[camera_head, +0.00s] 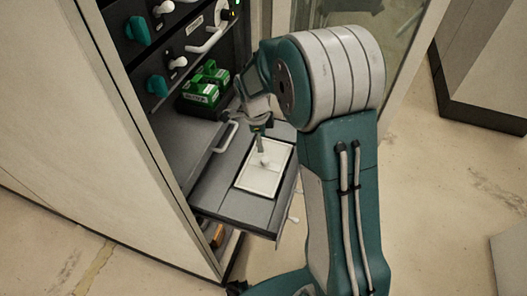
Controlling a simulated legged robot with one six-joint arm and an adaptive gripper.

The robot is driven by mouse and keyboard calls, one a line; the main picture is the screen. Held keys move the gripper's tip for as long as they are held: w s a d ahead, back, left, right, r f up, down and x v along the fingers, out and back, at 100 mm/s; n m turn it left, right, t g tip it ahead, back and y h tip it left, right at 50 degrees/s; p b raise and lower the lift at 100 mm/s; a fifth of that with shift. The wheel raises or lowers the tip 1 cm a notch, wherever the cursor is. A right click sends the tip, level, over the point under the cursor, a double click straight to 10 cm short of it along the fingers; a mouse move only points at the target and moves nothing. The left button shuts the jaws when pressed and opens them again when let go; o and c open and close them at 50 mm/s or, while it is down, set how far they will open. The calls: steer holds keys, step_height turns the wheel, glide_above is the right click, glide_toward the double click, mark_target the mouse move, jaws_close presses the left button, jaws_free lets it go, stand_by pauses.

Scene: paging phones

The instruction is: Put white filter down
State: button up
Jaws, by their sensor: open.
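The white filter (258,182) is a flat pale rectangular panel with a small round knob in its middle. It lies on the pulled-out grey drawer or shelf (222,199) of the cabinet. My gripper (260,150) is above the filter's knob, pointing down, and it is open. It is small in this view, and I cannot tell whether its fingers touch the knob.
The cabinet (165,110) holds green boxes (205,88), teal knobs (138,31) and white handles (228,136) left of my arm. A glass-panelled door (400,40) stands open behind my arm. The floor at right is mostly clear.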

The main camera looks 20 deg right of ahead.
steer(key=s+r+n+t, duration=0.2)
steer(key=s+r+n, duration=0.3)
steer(key=r, duration=0.3)
steer(key=s+r+n+t, duration=0.1)
steer(key=s+r+n, duration=0.4)
steer(key=r, duration=0.3)
steer(key=s+r+n+t+y, duration=0.1)
steer(key=s+r+n+t, duration=0.2)
steer(key=s+n, duration=0.9)
steer(key=shift+s+d+r, duration=0.3)
steer(key=shift+s+d, duration=0.15)
steer(key=shift+s, duration=0.8)
